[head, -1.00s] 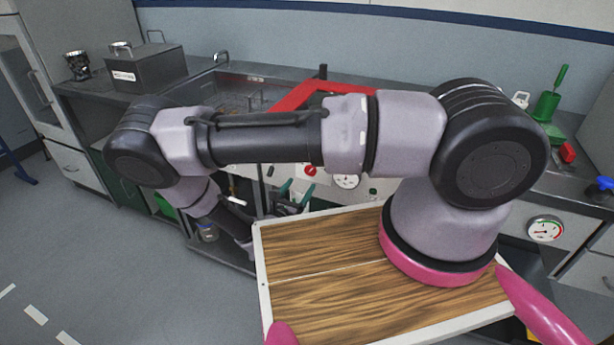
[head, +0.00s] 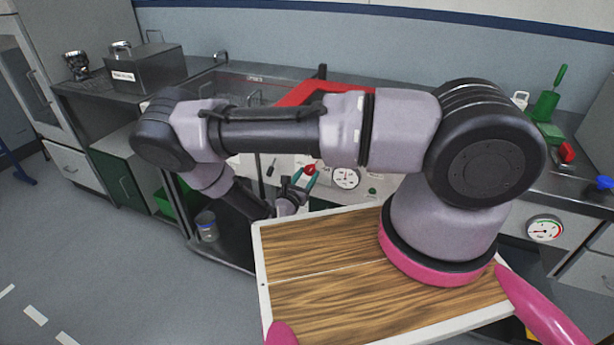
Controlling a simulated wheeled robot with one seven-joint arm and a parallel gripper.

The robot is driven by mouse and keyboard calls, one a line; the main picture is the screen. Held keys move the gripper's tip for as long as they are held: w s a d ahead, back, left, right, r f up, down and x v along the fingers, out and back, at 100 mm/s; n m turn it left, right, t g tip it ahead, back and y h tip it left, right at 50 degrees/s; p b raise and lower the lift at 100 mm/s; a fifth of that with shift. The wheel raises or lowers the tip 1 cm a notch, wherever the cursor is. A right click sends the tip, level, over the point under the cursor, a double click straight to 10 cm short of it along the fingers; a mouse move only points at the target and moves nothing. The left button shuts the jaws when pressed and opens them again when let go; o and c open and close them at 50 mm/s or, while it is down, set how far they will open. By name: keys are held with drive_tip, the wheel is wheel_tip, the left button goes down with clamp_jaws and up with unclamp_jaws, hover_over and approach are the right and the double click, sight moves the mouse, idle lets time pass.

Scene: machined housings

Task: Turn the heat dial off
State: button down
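The heat dial (head: 310,169) is a small red knob on the pale front panel of the workbench, left of a round white gauge. My gripper (head: 308,176) has green fingertips and is in front of the panel at the dial. The fingers are apart, one on each side of the dial in this view. I cannot tell whether they touch it. The dial's pointer direction is too small to read.
A round gauge (head: 345,177) sits right of the dial, and another gauge (head: 544,229) is further right. A red bar (head: 312,92) lies across the bench top above the dial. A dark slim handle (head: 271,168) is left of it.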

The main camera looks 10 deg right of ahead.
drive_tip(key=shift+n, duration=0.3)
drive_tip(key=n, duration=1.1)
drive_tip(key=shift+n, duration=0.4)
drive_tip(key=n, duration=1.1)
drive_tip(key=shift+r, duration=0.1)
drive_tip(key=shift+s+n, duration=0.1)
drive_tip(key=shift+n, duration=0.3)
drive_tip(key=shift+c, duration=1.5)
unclamp_jaws()
